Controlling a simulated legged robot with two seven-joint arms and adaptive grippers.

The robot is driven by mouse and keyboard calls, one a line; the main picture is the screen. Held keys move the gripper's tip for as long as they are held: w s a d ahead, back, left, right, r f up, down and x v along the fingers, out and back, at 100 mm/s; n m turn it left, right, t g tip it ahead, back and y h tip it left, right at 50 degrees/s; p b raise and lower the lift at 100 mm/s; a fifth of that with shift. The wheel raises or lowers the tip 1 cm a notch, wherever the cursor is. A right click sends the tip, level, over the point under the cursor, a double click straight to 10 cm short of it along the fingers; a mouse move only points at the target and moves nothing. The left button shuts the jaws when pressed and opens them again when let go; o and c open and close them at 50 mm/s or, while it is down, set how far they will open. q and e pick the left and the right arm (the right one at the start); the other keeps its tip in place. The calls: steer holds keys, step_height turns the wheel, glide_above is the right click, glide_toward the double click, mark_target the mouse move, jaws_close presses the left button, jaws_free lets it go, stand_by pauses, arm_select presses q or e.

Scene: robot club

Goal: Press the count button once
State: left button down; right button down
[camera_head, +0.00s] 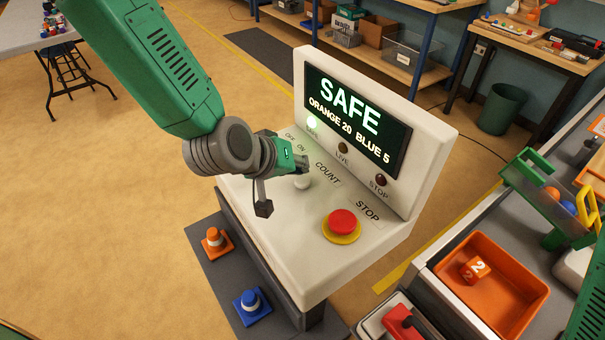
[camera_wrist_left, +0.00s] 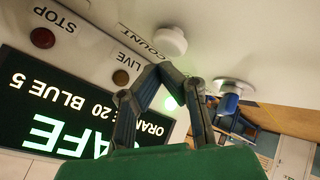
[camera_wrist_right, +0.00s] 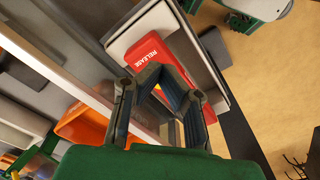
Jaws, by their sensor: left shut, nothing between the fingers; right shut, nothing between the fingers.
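The count button (camera_head: 303,183) is a round white knob on the sloped white console, by the COUNT label. My left gripper (camera_head: 301,164) is shut and empty, close beside the button in the head view. In the left wrist view the button (camera_wrist_left: 171,40) stands beyond the shut fingertips (camera_wrist_left: 166,72), with a visible gap in the picture. I cannot tell the exact height between them. The button's top is clear in that view. My right gripper (camera_wrist_right: 163,75) is shut and empty, in front of a red RELEASE part.
A red stop button (camera_head: 342,221) sits on the same console. The display (camera_head: 356,109) reads SAFE, ORANGE 20, BLUE 5. A blue lever (camera_wrist_left: 228,104) stands beside my left fingers. An orange tray (camera_head: 522,310) and the red RELEASE part (camera_wrist_right: 150,54) lie to the right.

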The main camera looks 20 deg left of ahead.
mark_target(299, 179)
arm_select(q)
step_height(299, 179, up, 5)
steer(key=p, duration=0.4)
steer(key=shift+r+p, duration=0.1)
steer(key=shift+p, duration=0.2)
stand_by(0.3)
stand_by(0.5)
